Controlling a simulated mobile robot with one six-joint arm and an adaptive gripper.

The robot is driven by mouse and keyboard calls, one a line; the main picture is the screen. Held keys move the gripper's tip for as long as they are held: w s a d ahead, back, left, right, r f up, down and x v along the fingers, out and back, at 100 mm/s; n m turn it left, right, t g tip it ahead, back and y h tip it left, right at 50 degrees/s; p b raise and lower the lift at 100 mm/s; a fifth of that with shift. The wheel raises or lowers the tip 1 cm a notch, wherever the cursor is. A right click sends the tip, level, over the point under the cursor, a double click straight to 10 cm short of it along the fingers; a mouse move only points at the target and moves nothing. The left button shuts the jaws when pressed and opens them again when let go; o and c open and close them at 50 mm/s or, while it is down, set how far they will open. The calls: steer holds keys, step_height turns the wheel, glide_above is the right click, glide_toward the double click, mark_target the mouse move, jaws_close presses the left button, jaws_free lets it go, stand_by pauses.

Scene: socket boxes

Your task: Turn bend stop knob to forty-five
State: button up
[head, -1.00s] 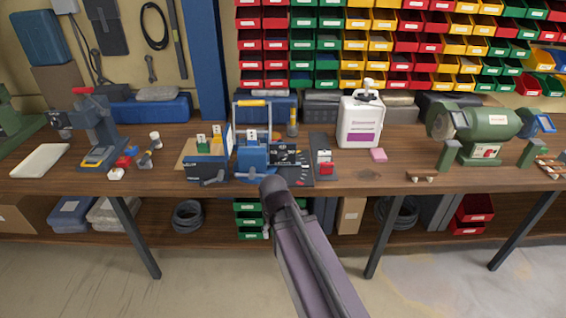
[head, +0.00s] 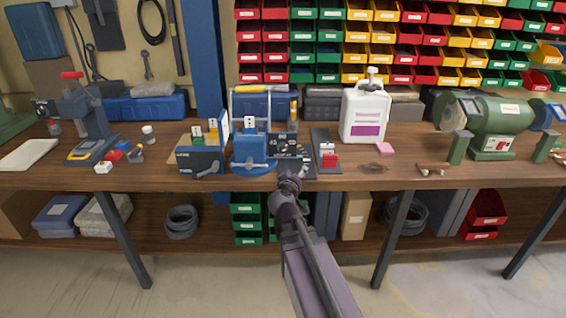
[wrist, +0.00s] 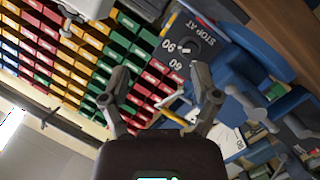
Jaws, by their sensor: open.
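The blue bending machine (head: 254,153) stands on the bench with a yellow-gripped handle. On its right is a dark panel (head: 284,143) with white markings. In the wrist view the panel (wrist: 206,32) is tilted at the top and reads "STOP AT", "90" and "60". The small round bend stop knob (wrist: 193,47) sits among these numbers; I cannot tell exactly where it points. My gripper (head: 290,175) is in front of the bench edge, below the panel. In the wrist view my gripper (wrist: 163,88) is open and empty, its fingers apart from the knob.
A dark box with cards (head: 200,160) stands left of the machine. A dark stand with a red block (head: 326,150) is close on the right. A white jug (head: 365,115) and a green grinder (head: 490,125) stand farther right. Coloured bins (head: 395,45) fill the back wall.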

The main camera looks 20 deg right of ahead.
mark_target(283, 151)
steer(key=shift+w+a+f+n+t+y+b, duration=0.25)
steer(key=shift+w+a+n+t+y+b, duration=0.55)
steer(key=shift+n+t, duration=0.25)
steer(key=shift+w+a+f+n+t+y+b, duration=0.25)
steer(key=shift+w+a+n+t+y+b, duration=0.45)
steer(key=shift+a+n+t+b, duration=0.35)
steer(key=shift+w+d, duration=0.1)
steer(key=shift+d, duration=0.15)
steer(key=x, duration=1.3)
steer(key=shift+w+d+f, duration=0.15)
steer(key=shift+w, duration=0.15)
jaws_close()
